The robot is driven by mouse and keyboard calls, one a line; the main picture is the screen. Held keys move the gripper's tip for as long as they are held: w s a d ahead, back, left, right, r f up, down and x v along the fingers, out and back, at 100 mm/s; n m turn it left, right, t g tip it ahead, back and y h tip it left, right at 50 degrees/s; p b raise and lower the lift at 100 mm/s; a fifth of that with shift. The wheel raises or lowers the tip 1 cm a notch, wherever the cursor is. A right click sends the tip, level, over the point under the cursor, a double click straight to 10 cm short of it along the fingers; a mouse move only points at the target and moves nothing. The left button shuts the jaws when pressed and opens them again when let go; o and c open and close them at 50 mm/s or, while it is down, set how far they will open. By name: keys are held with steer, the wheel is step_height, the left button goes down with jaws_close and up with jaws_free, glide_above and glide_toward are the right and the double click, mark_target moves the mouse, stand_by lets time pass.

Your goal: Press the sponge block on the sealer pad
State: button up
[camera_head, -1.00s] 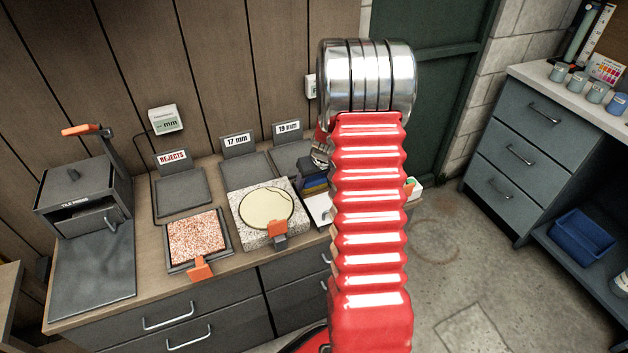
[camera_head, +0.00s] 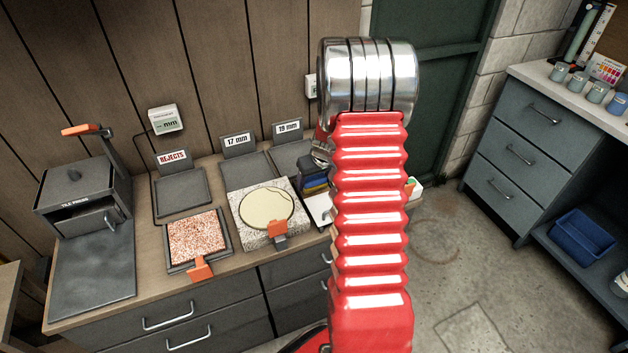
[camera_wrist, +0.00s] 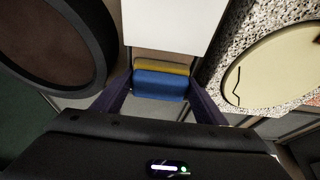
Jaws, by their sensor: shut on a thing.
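The sponge block (camera_wrist: 159,83), blue with a yellow layer, sits between the two dark purple fingers of my gripper (camera_wrist: 160,98) in the wrist view. My gripper is shut on it. In the head view, blue and yellow show beside a white flat thing (camera_head: 320,208), and my red arm hides most of the gripper there. A red-speckled square pad (camera_head: 195,237) lies in a dark tray with an orange tab, left of the gripper; it may be the sealer pad, but I cannot tell for certain. It is apart from the sponge block.
A cream disc (camera_head: 267,207) with a dark crack line lies on a speckled stone slab (camera_head: 250,234). Behind stand trays marked REJECTS (camera_head: 180,190), 17 mm (camera_head: 250,168) and 19 mm (camera_head: 290,155). A tile press (camera_head: 85,187) stands at the left. The cabinet with jars is at the right.

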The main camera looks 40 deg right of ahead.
mark_target(316, 180)
steer(key=shift+w+r, duration=0.1)
steer(key=shift+r, duration=3.15)
steer(key=shift+d+m, duration=0.1)
steer(key=shift+m, duration=0.3)
steer(key=shift+s+f+m+h, duration=0.3)
steer(key=shift+s+f+m, duration=0.1)
steer(key=shift+s, duration=0.1)
steer(key=shift+n, duration=0.6)
steer(key=w+a, duration=0.1)
steer(key=a, duration=0.4)
steer(key=w+a+r, duration=0.1)
steer(key=a, duration=0.5)
steer(key=w+a+r, duration=0.1)
steer(key=a, duration=0.5)
steer(key=shift+a, duration=0.25)
steer(key=w+a+r+n+y, duration=0.1)
steer(key=a+r+n, duration=0.1)
steer(key=a, duration=1.4)
steer(key=shift+w+a+r+n+y, duration=0.2)
steer(key=shift+r+n+y, duration=0.15)
steer(key=shift+n, duration=0.45)
steer(key=shift+f, duration=0.1)
